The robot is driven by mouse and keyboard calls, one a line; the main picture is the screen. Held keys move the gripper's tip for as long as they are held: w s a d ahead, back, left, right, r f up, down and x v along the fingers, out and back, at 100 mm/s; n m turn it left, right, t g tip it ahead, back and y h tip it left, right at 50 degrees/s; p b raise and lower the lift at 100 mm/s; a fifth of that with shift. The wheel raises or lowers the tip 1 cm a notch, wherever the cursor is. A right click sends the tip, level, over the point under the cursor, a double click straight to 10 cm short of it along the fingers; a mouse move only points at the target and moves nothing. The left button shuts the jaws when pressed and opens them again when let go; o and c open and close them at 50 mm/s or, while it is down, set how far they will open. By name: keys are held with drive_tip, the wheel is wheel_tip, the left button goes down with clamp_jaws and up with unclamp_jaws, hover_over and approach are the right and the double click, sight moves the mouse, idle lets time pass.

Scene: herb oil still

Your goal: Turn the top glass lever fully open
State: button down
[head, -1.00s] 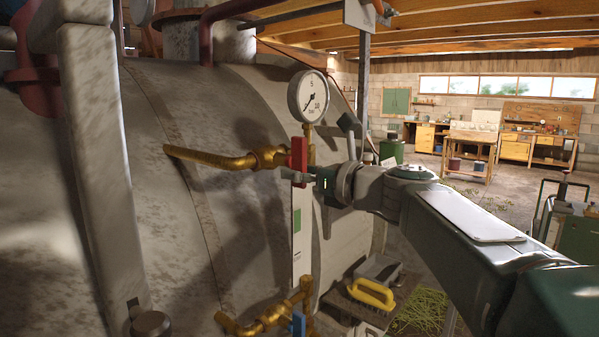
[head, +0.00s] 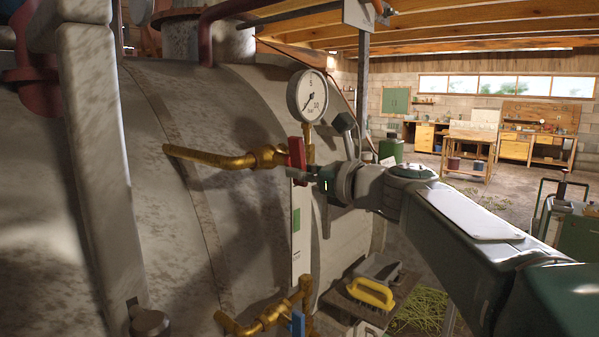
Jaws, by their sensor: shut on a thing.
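The red top glass lever (head: 297,156) sits on the upper brass valve (head: 268,157), beside the tank and below the pressure gauge. It stands close to upright, with its top leaning slightly left. My gripper (head: 303,174) comes in from the right and is shut on the red lever near its lower part. The fingers are small here and partly hidden, so the exact contact does not show. The sight glass strip (head: 297,250), with a green patch, runs down below the valve.
The round pressure gauge (head: 307,95) stands just above my gripper. A lower brass valve (head: 268,318) with a blue lever (head: 298,324) is below. A yellow brush (head: 370,293) lies on a shelf. The big metal tank (head: 180,240) fills the left.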

drive_tip(key=n, duration=0.4)
drive_tip(key=shift+w+d+r, duration=0.1)
drive_tip(key=shift+w+d, duration=0.1)
drive_tip(key=n, duration=0.4)
drive_tip(key=shift+w+d+r, duration=0.1)
drive_tip(key=shift+w+r, duration=0.05)
drive_tip(key=n, duration=0.4)
drive_tip(key=shift+w+d+r+n, duration=0.1)
drive_tip(key=shift+r+n, duration=0.05)
drive_tip(key=shift+n, duration=0.15)
drive_tip(key=shift+r+n, duration=0.15)
drive_tip(key=shift+n, duration=1.65)
drive_tip(key=c, duration=0.6)
unclamp_jaws()
drive_tip(key=shift+c, duration=0.2)
